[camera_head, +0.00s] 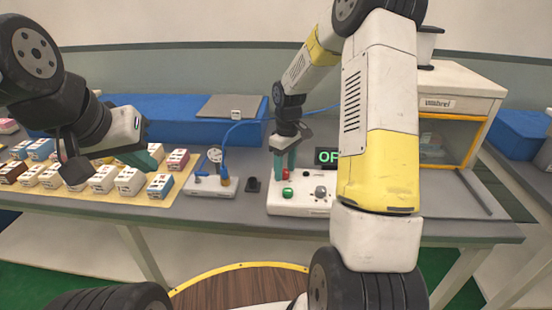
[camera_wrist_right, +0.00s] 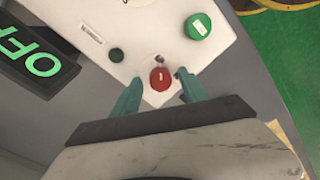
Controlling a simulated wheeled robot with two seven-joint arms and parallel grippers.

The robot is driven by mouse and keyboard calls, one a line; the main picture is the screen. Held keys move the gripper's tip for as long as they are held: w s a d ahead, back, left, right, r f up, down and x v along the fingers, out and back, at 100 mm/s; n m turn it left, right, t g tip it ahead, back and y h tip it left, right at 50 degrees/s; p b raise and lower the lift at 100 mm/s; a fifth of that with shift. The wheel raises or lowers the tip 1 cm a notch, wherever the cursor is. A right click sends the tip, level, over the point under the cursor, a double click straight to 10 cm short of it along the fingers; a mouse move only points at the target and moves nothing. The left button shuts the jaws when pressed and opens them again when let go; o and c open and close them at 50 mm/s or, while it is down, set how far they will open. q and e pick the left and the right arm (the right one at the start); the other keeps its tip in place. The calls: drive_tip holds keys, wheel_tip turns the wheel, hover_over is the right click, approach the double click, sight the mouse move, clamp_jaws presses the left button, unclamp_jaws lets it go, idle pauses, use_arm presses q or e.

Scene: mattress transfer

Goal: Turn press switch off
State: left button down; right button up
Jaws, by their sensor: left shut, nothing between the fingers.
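The white switch box (camera_head: 301,207) stands on the grey table and carries a red button (camera_head: 286,174), a green button (camera_head: 288,192) and a dark knob. In the right wrist view the red button (camera_wrist_right: 160,78) lies between the teal fingertips of my right gripper (camera_wrist_right: 160,92). The fingers are apart, around the button; I cannot tell whether they touch it. In the head view my right gripper (camera_head: 285,165) is over the box's back part. A black display (camera_wrist_right: 38,55) reads OFF in green. My left gripper (camera_head: 148,158) is shut and empty, above the small boxes at left.
Several small boxes (camera_head: 101,179) stand on a yellowish tray left of the switch box. A white device with a gauge (camera_head: 210,187) and blue cable sits between them. A white cabinet (camera_head: 459,88) is at right, behind my right arm. Blue bins (camera_head: 165,108) line the back.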

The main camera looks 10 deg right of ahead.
sight(286, 170)
wheel_tip(286, 170, up, 8)
drive_tip(key=shift+w+d+f, duration=0.1)
drive_tip(key=shift+d+f, duration=0.05)
drive_tip(key=shift+f, duration=0.1)
drive_tip(key=shift+r, duration=0.15)
idle(0.4)
drive_tip(key=shift+r, duration=0.35)
drive_tip(key=s+a+r+m+t, duration=0.1)
drive_tip(key=s+r+m+t, duration=0.2)
drive_tip(key=s+r, duration=0.75)
drive_tip(key=s+a+r+m+t+y, duration=0.1)
drive_tip(key=s+r+m, duration=0.1)
drive_tip(key=s, duration=0.5)
drive_tip(key=s+r+m+t, duration=0.2)
drive_tip(key=s, duration=0.5)
drive_tip(key=shift+a+r+m+y, duration=0.25)
drive_tip(key=shift+a+m+y, duration=0.05)
drive_tip(key=shift+a+y, duration=0.1)
